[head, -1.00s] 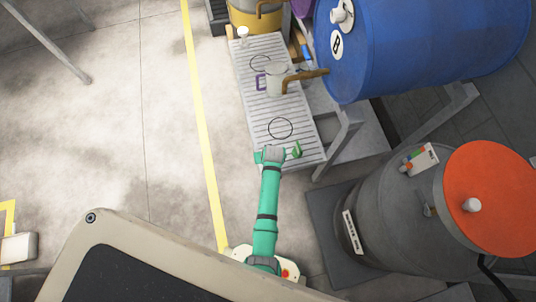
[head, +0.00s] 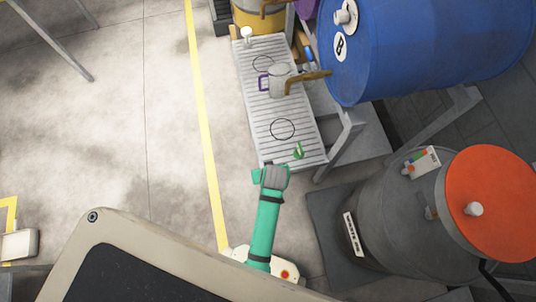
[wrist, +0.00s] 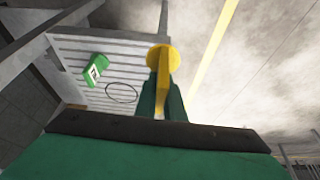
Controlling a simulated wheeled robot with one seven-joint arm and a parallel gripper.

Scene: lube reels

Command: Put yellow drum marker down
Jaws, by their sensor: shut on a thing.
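In the wrist view a yellow marker (wrist: 163,58) with a round head stands up between the green fingers of my gripper (wrist: 160,98), which is shut on it. The head view shows my gripper (head: 270,170) at the near end of the slatted grey tray (head: 262,112); the yellow marker cannot be made out there. The tray also shows in the wrist view (wrist: 135,55). A green marker (wrist: 97,69) with a pale label lies on the tray, and it shows in the head view (head: 299,151) near the tray's near right corner.
Two black ring outlines mark the tray; the nearer (head: 282,129) is empty. A metal jug (head: 279,80) stands near the farther ring.

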